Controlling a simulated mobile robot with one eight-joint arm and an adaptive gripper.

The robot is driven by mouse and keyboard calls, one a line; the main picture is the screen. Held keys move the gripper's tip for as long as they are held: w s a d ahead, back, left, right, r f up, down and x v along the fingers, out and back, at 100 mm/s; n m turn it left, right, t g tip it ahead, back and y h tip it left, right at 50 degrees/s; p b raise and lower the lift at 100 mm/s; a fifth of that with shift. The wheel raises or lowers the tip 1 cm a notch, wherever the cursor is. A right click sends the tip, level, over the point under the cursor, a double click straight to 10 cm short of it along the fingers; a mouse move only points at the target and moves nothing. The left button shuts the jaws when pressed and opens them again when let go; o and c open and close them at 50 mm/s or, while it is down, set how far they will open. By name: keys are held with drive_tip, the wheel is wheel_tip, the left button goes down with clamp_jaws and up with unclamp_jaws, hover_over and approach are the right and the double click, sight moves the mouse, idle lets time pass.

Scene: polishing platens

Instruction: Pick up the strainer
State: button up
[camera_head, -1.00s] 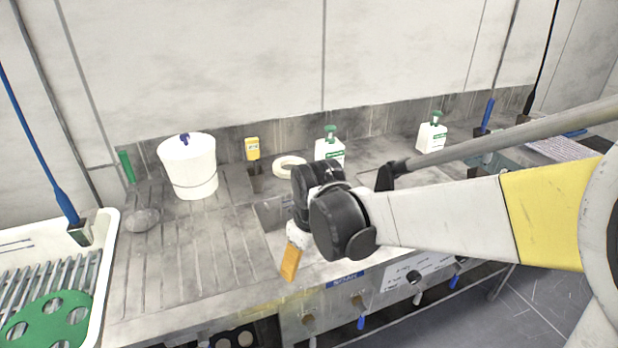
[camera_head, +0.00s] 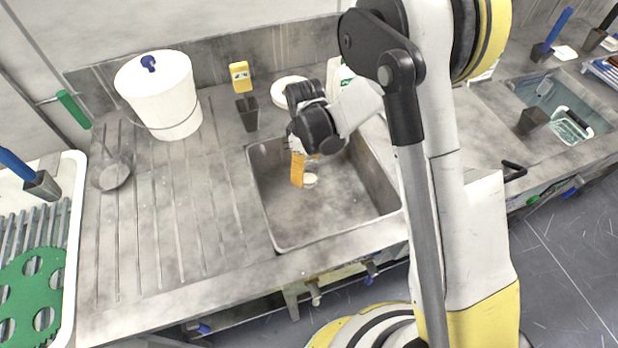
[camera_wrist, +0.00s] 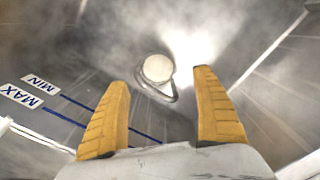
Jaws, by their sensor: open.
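A round grey mesh strainer (camera_head: 115,175) with a green handle (camera_head: 73,109) lies on the ridged drainboard at the left, apart from my gripper. My gripper (camera_head: 303,170) points down inside the sink. Its orange fingers are apart and empty in the wrist view (camera_wrist: 162,78). Beyond the fingertips, a small pale round piece (camera_wrist: 157,68) with a loop-like rim lies on the sink floor. It also shows beside the fingers in the head view (camera_head: 311,181). I cannot tell whether it is a drain strainer or a plug.
The steel sink (camera_head: 285,240) has walls close around my gripper, with MIN and MAX marks (camera_wrist: 22,94). A white lidded bucket (camera_head: 160,100), a yellow-topped item in a dark holder (camera_head: 247,113) and a white ring (camera_head: 290,90) stand behind. A green plate (camera_head: 30,290) is in the left tray.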

sight(306, 175)
wheel_tip(306, 175, down, 5)
drive_tip(key=b, duration=0.3)
drive_tip(key=shift+w+f, duration=0.1)
drive_tip(key=shift+f, duration=0.1)
drive_tip(key=c, duration=1.3)
